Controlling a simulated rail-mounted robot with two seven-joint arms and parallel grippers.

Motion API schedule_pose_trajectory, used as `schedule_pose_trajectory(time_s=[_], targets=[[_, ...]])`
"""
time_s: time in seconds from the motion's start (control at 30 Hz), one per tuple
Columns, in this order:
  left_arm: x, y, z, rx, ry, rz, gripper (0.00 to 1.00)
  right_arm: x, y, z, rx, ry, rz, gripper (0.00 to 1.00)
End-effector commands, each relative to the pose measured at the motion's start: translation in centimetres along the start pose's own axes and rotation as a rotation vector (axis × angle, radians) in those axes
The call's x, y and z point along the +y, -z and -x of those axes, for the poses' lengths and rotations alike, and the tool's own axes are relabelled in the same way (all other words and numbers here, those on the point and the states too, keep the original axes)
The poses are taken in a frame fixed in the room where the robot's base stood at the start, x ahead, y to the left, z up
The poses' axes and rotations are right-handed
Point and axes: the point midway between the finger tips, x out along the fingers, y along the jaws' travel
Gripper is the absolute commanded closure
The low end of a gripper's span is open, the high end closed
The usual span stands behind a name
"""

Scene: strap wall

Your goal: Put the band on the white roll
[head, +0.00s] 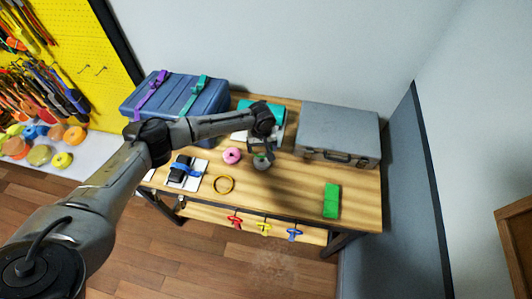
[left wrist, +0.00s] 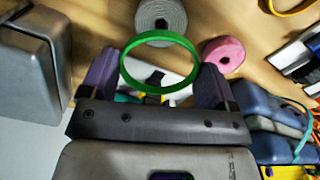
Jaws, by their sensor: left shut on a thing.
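My left gripper (left wrist: 158,72) is shut on a green band (left wrist: 126,72), with its purple fingers at either side of the ring. In the head view my left gripper (head: 262,146) hangs over the table right behind the white roll (head: 263,164), and the band is hard to make out there. A pink roll (head: 231,155) stands to the left of the white roll and also shows in the left wrist view (left wrist: 228,54). My right gripper is not in view.
A yellow band (head: 224,184) lies in front of the rolls. A blue case (head: 185,98) and a grey case (head: 340,130) stand at the back. A green block (head: 331,201) is at the front right. The table (head: 290,190) is clear between the rolls and the block.

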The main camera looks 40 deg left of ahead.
Motion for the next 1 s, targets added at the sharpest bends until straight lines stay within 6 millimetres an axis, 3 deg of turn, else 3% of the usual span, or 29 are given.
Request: schedule_pose_trajectory(time_s=[0.47, 1.0], targets=[[0.1, 0.0, -0.7, 0.0, -0.001, -0.093, 0.4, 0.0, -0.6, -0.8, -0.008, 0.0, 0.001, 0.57], [0.1, 0.0, -3.6, 0.001, -0.001, -0.093, 0.4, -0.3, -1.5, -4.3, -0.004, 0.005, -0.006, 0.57]])
